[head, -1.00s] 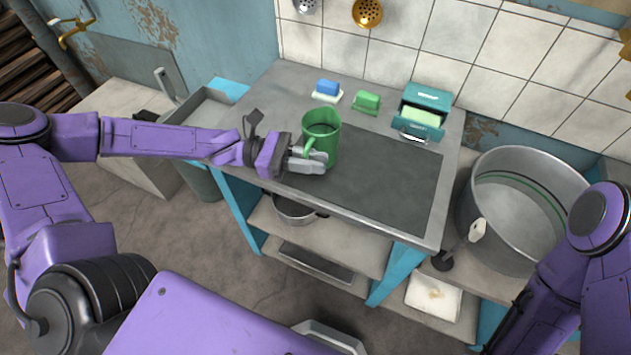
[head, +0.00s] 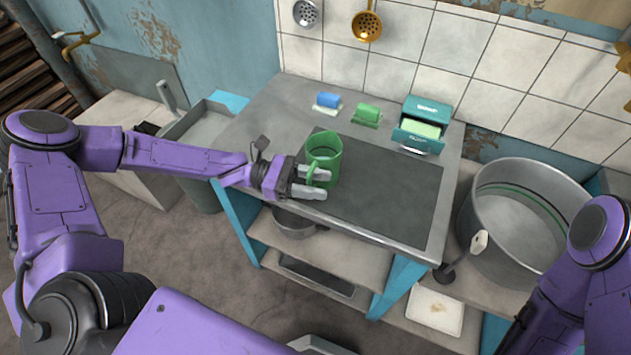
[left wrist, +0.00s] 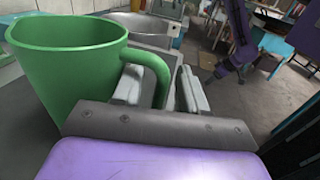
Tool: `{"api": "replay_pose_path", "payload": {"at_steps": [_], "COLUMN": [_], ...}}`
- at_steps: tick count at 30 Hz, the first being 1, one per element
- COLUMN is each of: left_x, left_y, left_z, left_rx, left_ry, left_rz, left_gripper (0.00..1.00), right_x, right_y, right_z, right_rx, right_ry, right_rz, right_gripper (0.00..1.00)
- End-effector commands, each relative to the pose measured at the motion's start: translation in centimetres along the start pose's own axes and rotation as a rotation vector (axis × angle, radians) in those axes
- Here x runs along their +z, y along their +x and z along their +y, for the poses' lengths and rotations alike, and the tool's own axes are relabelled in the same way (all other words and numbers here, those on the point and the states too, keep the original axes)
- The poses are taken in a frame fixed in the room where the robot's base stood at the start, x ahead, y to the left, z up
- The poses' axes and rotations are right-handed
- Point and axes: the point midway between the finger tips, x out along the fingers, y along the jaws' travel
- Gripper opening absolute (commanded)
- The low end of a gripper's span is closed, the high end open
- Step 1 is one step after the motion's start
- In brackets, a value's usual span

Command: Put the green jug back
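The green jug (head: 325,152) stands upright at the left edge of the dark panel on the worktop, open top up, its handle turned toward my left gripper. My left gripper (head: 322,184) is open, its two pale fingers apart on either side of the handle. In the left wrist view the jug (left wrist: 75,65) fills the left side. Its handle passes between the fingers of my left gripper (left wrist: 160,88), with a gap beside the right finger. The jug's base is partly hidden by the fingers.
A large metal pot (head: 515,215) stands right of the worktop (head: 275,110). The dark panel (head: 395,200) is clear right of the jug.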

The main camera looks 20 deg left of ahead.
Motion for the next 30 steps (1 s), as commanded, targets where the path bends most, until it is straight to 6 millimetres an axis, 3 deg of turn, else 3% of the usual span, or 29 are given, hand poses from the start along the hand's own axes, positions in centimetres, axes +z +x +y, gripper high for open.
{"api": "replay_pose_path", "payload": {"at_steps": [5, 15, 18, 22, 30], "left_x": [0.4, 0.5, 0.5, 0.4, 0.4], "left_y": [-0.7, -9.1, -10.8, -11.9, -12.0], "left_z": [0.1, 0.1, 0.1, 0.0, 0.0], "left_rx": [0.004, 0.006, 0.004, 0.001, 0.0], "left_ry": [0.002, 0.003, 0.002, 0.0, -0.001], "left_rz": [-0.001, -0.002, -0.001, 0.0, 0.0], "left_gripper": [0.42, 0.42, 0.42, 0.42, 0.42], "right_x": [-0.1, -0.2, -0.2, -0.3, -0.3], "right_y": [-0.3, -0.4, -0.6, -0.7, -0.6], "right_z": [0.0, 0.0, 0.1, 0.1, 0.1], "right_rx": [0.0, 0.0, 0.0, 0.0, 0.0], "right_ry": [0.0, 0.0, 0.0, 0.0, 0.0], "right_rz": [0.0, 0.0, 0.0, 0.0, 0.0], "right_gripper": [0.43, 0.43, 0.43, 0.43, 0.43]}}
